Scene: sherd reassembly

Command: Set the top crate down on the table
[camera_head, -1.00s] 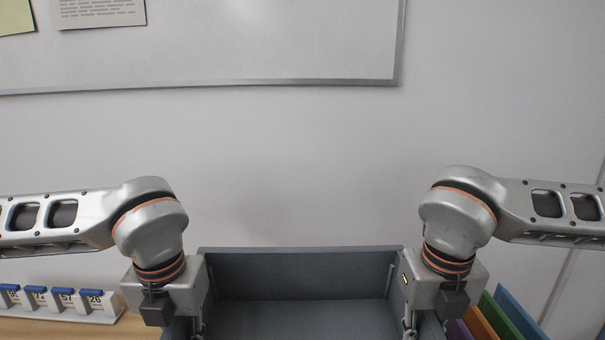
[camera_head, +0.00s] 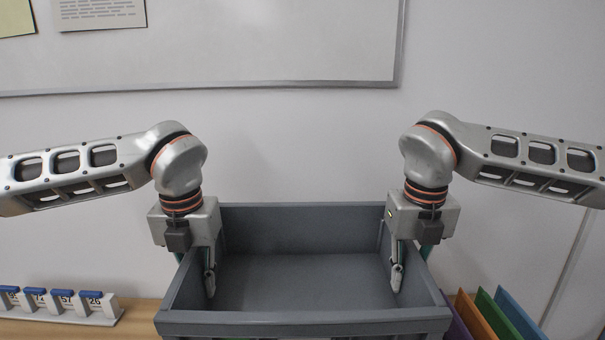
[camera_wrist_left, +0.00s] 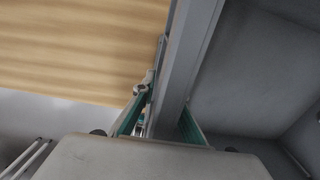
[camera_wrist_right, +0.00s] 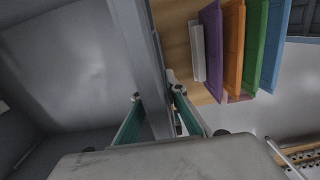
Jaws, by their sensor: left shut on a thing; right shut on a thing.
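The top crate (camera_head: 300,318) is grey, open-topped and empty inside. It looks about level in the head view, and its underside is hidden. My left gripper (camera_head: 199,268) is shut on its left wall, with one finger inside. The left wrist view shows that wall (camera_wrist_left: 184,60) between the fingers. My right gripper (camera_head: 408,266) is shut on the right wall in the same way, and the right wrist view shows this wall (camera_wrist_right: 146,60) between the fingers. The wooden table (camera_head: 140,331) shows at the lower left, and the crate hides much of it.
A rack of white number cards with blue tops (camera_head: 62,303) stands on the table left of the crate. Purple, orange, green and blue upright folders (camera_head: 495,318) stand close to its right. A whiteboard (camera_head: 250,40) hangs on the wall behind.

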